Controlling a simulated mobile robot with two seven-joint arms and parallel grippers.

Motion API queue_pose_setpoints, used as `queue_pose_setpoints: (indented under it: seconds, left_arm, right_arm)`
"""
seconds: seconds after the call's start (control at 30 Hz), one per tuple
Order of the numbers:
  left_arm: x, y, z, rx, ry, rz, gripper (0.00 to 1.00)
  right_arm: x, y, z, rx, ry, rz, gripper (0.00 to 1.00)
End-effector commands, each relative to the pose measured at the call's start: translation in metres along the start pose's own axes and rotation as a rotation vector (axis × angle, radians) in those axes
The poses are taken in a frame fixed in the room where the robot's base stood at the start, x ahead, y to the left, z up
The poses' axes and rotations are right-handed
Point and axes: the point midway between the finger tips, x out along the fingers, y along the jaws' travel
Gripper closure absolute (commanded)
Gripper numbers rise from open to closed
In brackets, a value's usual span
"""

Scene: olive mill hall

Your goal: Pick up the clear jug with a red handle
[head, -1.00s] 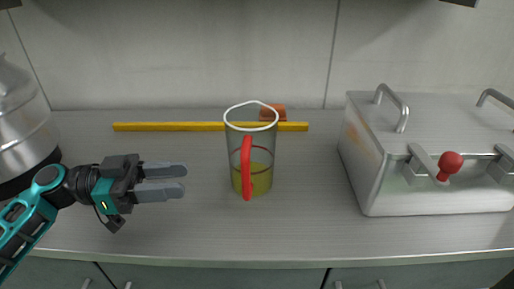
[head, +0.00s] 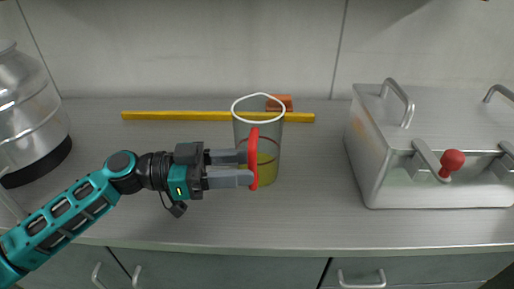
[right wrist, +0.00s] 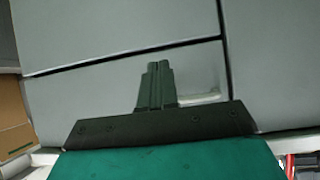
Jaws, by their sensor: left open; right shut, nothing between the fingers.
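The clear jug (head: 262,118) stands upright on the counter in the middle of the head view, with yellow-green liquid in its lower part. Its red handle (head: 253,160) faces me. My left gripper (head: 246,168) is open, with its fingertips at the handle, one higher and one lower in the picture. I cannot tell whether the fingers touch the handle. My right gripper (right wrist: 158,68) is shut and empty in the right wrist view, in front of grey cabinet fronts.
A yellow bar (head: 180,115) and an orange block (head: 280,103) lie behind the jug. A metal box (head: 430,150) with a red knob stands right. A steel vessel (head: 30,105) stands left. The counter (head: 310,220) is clear in front of the jug.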

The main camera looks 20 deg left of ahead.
Motion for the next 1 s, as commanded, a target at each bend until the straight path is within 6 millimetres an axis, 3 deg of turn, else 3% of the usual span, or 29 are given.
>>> queue_pose_setpoints:
  seconds: [0.2,0.53,1.0]
  left_arm:
    - [0.024,-0.001,-0.001,0.002,0.001,0.000,0.58]
    - [0.029,-0.001,0.001,0.001,0.000,-0.001,0.58]
    - [0.029,-0.001,0.001,0.001,0.000,0.000,1.00]
  right_arm:
    - [-0.003,0.004,0.001,-0.006,-0.010,0.008,1.00]
    - [-0.004,0.006,0.001,-0.012,-0.004,0.012,1.00]
    - [-0.004,0.006,0.003,-0.010,-0.011,0.011,1.00]
